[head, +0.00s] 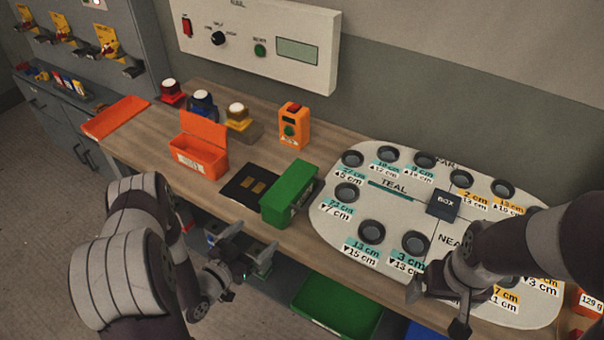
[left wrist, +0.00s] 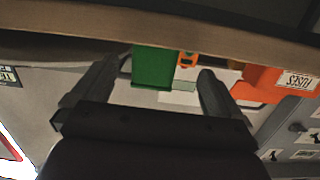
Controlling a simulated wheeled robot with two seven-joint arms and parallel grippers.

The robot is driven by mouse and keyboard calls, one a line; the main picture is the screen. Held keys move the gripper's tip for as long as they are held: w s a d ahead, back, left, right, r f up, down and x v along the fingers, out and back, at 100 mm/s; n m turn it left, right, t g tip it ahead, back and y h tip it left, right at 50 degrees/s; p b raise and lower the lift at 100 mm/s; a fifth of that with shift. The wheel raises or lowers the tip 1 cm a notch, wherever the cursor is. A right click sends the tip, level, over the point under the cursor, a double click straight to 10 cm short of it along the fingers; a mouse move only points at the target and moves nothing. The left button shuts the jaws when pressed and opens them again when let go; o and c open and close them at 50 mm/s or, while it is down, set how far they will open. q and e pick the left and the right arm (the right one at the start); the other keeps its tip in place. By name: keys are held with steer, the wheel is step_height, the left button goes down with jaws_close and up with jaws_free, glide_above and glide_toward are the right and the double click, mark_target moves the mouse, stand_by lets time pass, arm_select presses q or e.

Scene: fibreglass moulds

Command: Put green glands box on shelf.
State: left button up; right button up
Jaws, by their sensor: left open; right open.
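A green box (head: 290,192) stands near the front edge of the wooden bench, beside a dark mat; I cannot read a label on it. In the left wrist view the green box (left wrist: 153,67) shows between and beyond my fingers, not touched. My left gripper (head: 254,248) is open and empty, just off the bench front and lower than the box. My right gripper (head: 437,308) is open and empty over the near part of the white panel. The lower level under the bench is partly hidden; a green tray (head: 336,308) shows there.
The white panel (head: 335,220) with several round holes and a dark BOX block (head: 443,204) fills the bench's right. An orange lidded box (head: 198,157), several coloured buttons and an orange switch box (head: 294,126) stand behind. The bench's front edge lies between my left gripper and the green box.

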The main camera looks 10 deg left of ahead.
mark_target(281, 202)
arm_select(q)
steer(key=shift+t+h, duration=0.3)
steer(key=shift+t, duration=0.4)
steer(key=p+x, duration=0.1)
steer(key=x, duration=0.2)
steer(key=r+p+x, duration=0.1)
steer(key=x, duration=0.3)
steer(key=r+p+x, duration=0.1)
steer(key=x, duration=0.3)
steer(key=shift+d+r+p, duration=0.15)
steer(key=shift+d+p, duration=0.15)
steer(key=shift+d, duration=0.1)
steer(key=shift+w, duration=0.2)
steer(key=shift+s, duration=0.1)
steer(key=c, duration=1.2)
arm_select(e)
steer(key=r, duration=0.4)
steer(key=shift+w+d, duration=0.15)
steer(key=shift+d, duration=0.2)
